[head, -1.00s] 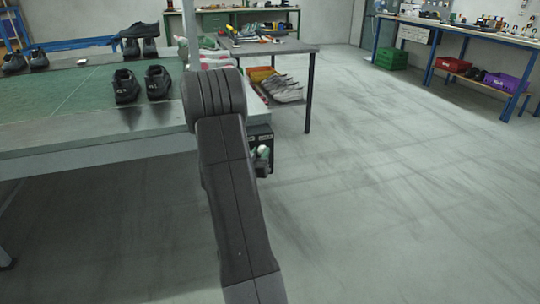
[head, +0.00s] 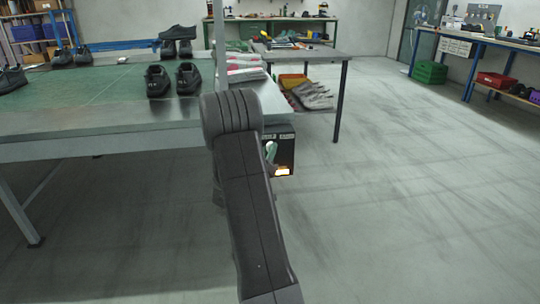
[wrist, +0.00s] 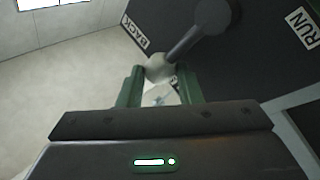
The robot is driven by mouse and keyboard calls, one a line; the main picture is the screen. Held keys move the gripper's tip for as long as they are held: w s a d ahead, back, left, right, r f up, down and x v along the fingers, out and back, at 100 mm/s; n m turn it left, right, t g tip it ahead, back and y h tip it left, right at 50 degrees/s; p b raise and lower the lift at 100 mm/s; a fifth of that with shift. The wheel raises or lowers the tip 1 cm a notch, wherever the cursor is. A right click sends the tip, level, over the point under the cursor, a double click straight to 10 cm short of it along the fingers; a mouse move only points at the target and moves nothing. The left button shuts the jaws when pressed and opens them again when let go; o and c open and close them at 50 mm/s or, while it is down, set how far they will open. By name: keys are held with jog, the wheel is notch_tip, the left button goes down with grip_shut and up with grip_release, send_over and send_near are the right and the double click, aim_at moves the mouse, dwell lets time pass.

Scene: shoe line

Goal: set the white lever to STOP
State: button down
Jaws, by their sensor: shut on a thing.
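The white lever shows in the wrist view as a round pale knob (wrist: 158,67) on a grey shaft that runs up and right to a pivot on a dark control box (wrist: 245,60). My gripper (wrist: 158,78) has its two green fingers shut on the knob. The box carries a BACK label at upper left and a RUN label at upper right; the lever points down-left, below BACK. No readable STOP label shows. In the head view the box (head: 284,150) hangs under the bench end, and my gripper (head: 271,153) is at its face, partly hidden by my arm.
The green-topped bench (head: 60,95) carries several black shoes (head: 158,80). A grey side table (head: 330,54) stands behind the box, with shoe parts on a shelf below. The floor to the right is clear.

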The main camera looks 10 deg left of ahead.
dwell(0.4)
jog(key=c, duration=1.3)
grip_release()
jog(key=shift+s, duration=0.1)
jog(key=p+v, duration=0.2)
jog(key=v, duration=1.1)
jog(key=shift+s+a+f, duration=0.1)
jog(key=shift+s+f, duration=0.05)
jog(key=shift+s, duration=0.15)
jog(key=shift+w, duration=0.1)
jog(key=b+x, duration=0.1)
jog(key=x, duration=1.2)
jog(key=shift+w+r+b, duration=0.2)
jog(key=shift+w+b, duration=0.1)
jog(key=shift+b, duration=0.1)
jog(key=shift+f, duration=0.1)
